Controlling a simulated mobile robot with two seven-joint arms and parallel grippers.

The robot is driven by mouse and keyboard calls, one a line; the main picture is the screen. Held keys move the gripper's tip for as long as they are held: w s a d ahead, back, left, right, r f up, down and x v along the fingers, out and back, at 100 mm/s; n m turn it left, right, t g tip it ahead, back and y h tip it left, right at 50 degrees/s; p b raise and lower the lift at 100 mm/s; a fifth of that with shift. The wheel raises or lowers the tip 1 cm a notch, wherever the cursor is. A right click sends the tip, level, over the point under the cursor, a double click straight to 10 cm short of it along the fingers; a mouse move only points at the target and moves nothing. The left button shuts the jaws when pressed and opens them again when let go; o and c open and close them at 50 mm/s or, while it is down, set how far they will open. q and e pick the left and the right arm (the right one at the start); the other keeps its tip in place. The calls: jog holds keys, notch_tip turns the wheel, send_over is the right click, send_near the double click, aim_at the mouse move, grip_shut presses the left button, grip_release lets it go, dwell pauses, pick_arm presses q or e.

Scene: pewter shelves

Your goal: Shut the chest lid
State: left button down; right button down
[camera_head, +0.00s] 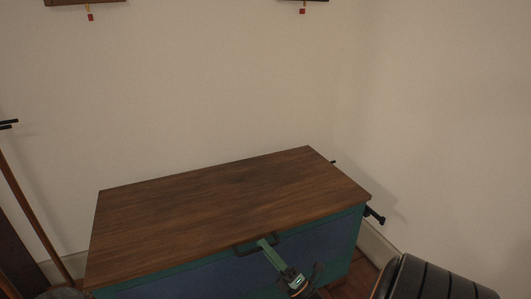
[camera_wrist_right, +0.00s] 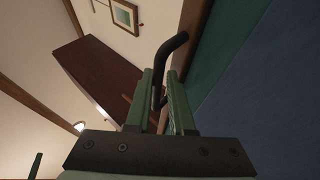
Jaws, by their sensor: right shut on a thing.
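The chest (camera_head: 325,240) has a blue-teal body and a dark brown wooden lid (camera_head: 220,205). The lid lies over the body, and I see no gap along its front edge in the head view.
A dark ribbed rounded object (camera_head: 430,280) stands at the lower right. A thin wooden pole (camera_head: 30,205) leans at the left. Plain walls stand behind and to the right of the chest. A black fitting (camera_head: 375,215) sticks out at the chest's right end. The lid's top is bare.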

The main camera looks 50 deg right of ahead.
jog(key=f, duration=0.2)
jog(key=shift+s+a+f+m+g, duration=0.1)
jog(key=shift+a+f+m+g, duration=0.2)
jog(key=shift+g, duration=0.1)
jog(key=c, duration=1.2)
grip_release()
jog(key=shift+o, duration=0.8)
jog(key=shift+d+f, duration=0.1)
jog(key=shift+f, duration=0.1)
jog(key=shift+o, duration=0.8)
jog(key=shift+r, duration=0.1)
jog(key=shift+d, duration=0.1)
jog(key=v, duration=0.7)
jog(key=shift+s, duration=0.15)
jog(key=shift+r, duration=0.1)
